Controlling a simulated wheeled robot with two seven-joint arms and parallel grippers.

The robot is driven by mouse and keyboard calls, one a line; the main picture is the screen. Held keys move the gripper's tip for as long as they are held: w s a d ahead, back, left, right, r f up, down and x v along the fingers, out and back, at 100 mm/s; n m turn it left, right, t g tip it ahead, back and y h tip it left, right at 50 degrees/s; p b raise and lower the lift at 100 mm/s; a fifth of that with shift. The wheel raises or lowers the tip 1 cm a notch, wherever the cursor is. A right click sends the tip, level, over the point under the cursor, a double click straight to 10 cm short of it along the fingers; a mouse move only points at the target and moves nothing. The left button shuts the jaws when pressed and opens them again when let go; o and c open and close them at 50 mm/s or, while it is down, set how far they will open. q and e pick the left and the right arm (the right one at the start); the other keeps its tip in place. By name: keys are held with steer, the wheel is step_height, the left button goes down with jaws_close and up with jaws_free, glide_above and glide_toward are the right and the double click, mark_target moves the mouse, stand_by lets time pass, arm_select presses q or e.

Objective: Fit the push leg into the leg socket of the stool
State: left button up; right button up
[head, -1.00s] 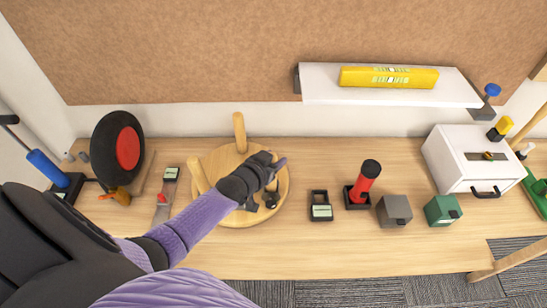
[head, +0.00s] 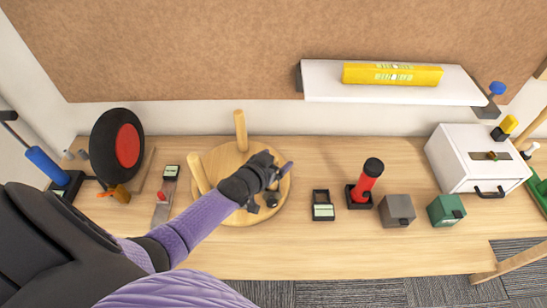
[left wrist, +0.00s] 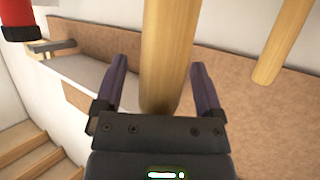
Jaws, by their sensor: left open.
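The round wooden stool (head: 212,158) lies seat down on the bench. Two wooden legs stand up from it, one at the back (head: 241,131) and one at the left (head: 199,174). My left gripper (head: 279,184) is over the right part of the seat and hides that area, including any leg socket there. In the left wrist view, my open gripper (left wrist: 160,88) has a wooden leg (left wrist: 167,50) between its fingers in the picture. I cannot tell whether this is the push leg or whether it touches the fingers. Another leg (left wrist: 282,40) shows at right. My right gripper is out of view.
Right of the stool are a small black tray (head: 322,205), a red cylinder (head: 367,180), a grey box (head: 397,210), a green box (head: 445,210) and a white drawer unit (head: 468,160). A white shelf (head: 330,85) juts out above. The bench front is clear.

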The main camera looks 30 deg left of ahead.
arm_select(q)
steer(key=p+v, duration=0.3)
steer(key=v, duration=0.7)
